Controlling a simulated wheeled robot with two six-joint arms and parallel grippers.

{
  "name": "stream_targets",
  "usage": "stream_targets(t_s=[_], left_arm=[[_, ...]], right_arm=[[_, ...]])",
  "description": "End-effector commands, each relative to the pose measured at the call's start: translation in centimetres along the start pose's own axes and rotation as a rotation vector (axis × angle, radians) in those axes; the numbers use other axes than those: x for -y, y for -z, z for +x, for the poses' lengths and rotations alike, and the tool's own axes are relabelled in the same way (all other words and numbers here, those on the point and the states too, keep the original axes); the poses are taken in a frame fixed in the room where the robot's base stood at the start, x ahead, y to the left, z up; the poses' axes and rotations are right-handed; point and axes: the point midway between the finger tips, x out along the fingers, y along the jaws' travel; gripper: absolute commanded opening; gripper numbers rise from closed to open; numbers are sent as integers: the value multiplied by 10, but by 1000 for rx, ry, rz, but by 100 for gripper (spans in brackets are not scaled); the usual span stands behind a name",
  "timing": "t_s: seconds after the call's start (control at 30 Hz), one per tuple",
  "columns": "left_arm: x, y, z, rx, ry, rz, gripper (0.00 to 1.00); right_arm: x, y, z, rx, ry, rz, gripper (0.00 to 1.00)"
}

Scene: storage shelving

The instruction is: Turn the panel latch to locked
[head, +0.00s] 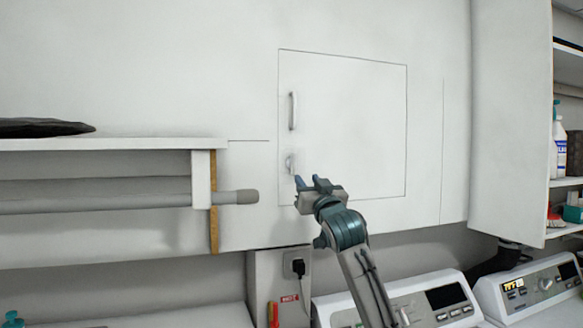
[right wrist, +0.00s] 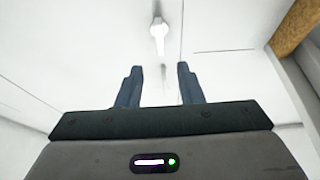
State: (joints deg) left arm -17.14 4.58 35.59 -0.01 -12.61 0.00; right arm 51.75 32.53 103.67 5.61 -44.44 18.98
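The panel (head: 350,120) is a flat white square door in the white wall, with a vertical bar handle (head: 293,110) near its left edge. The small pale panel latch (head: 290,162) sits below the handle. In the right wrist view the latch (right wrist: 159,35) is a white knob with a short lever, ahead of the fingers and apart from them. My right gripper (head: 307,182) is just below and right of the latch in the head view. Its two blue-grey fingers (right wrist: 158,85) are spread with nothing between them. My left gripper is not in view.
A white shelf (head: 110,144) with a dark item on it and a grey rod (head: 236,197) under it are at the left. Washing machines (head: 400,300) stand below the panel. Shelves with bottles (head: 559,140) are at the right.

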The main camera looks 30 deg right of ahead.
Motion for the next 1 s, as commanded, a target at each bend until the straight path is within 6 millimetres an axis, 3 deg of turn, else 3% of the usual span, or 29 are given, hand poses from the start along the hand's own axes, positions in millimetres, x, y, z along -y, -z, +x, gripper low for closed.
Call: stream_targets(t_s=[0.3,0.5,0.93,1.0], left_arm=[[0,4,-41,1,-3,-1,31],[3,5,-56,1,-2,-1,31],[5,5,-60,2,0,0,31],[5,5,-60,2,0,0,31]], right_arm=[[0,5,61,5,0,3,34],[1,2,89,4,0,2,34],[1,-2,100,3,1,0,34],[1,-2,100,3,1,0,24]])
